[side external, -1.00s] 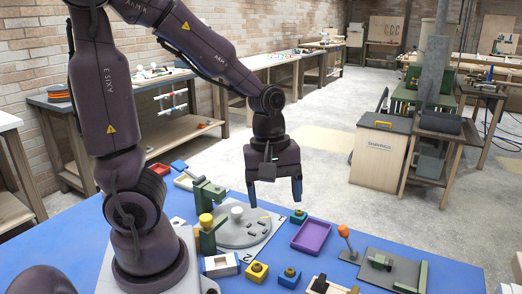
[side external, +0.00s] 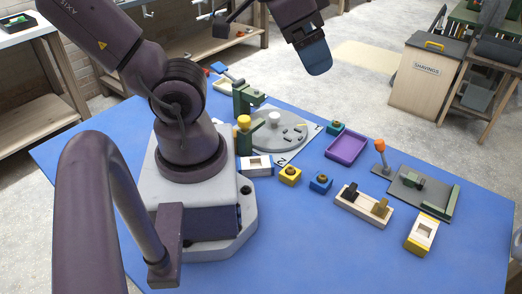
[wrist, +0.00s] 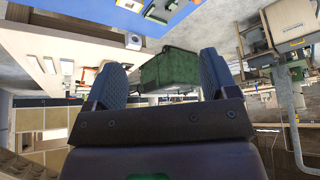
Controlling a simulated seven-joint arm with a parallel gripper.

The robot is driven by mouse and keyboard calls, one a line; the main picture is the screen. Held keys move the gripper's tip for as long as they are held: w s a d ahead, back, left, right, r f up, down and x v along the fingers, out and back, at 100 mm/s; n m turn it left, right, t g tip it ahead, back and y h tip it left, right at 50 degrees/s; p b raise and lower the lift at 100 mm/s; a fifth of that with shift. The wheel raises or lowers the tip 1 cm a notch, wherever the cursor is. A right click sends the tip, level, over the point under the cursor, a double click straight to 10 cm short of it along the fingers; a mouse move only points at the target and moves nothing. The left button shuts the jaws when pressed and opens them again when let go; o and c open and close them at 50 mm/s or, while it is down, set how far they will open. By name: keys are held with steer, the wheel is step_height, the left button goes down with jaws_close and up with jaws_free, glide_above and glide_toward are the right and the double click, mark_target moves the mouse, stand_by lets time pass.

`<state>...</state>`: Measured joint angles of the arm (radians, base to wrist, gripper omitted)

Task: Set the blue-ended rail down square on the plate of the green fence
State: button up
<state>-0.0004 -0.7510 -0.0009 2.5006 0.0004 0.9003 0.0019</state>
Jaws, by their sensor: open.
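In the side view a pale block with blue ends (side external: 257,165), which I take as the blue-ended rail, lies on the blue table beside my arm's base. The green fence (side external: 439,201) stands along the right edge of a dark grey plate (side external: 410,197); a small green block (side external: 411,180) also sits on that plate. My gripper (side external: 313,58) is high above the far side of the table, well away from both. In the wrist view its two blue fingers (wrist: 163,80) are spread apart with nothing held between them.
A similar yellow-ended block (side external: 421,235) lies in front of the plate. An orange-topped lever (side external: 380,153), a wooden holder (side external: 363,207), a purple tray (side external: 346,148) and a grey disc (side external: 277,131) stand nearby. The front of the table is clear.

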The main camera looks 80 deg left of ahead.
steer(key=shift+r, duration=0.1)
step_height(320, 180, up, 5)
steer(key=g, duration=1)
glide_above(264, 161)
steer(key=w, duration=0.3)
step_height(264, 161, down, 34)
steer(key=shift+s+a+f, duration=0.1)
steer(key=shift+s+f, duration=0.05)
steer(key=shift+f, duration=0.1)
steer(key=shift+s+x, duration=0.1)
steer(key=shift+x, duration=1.2)
steer(key=shift+s+x, duration=0.15)
steer(key=shift+x, duration=1.15)
steer(key=shift+r, duration=0.1)
steer(key=c, duration=1.1)
steer(key=shift+o, duration=0.2)
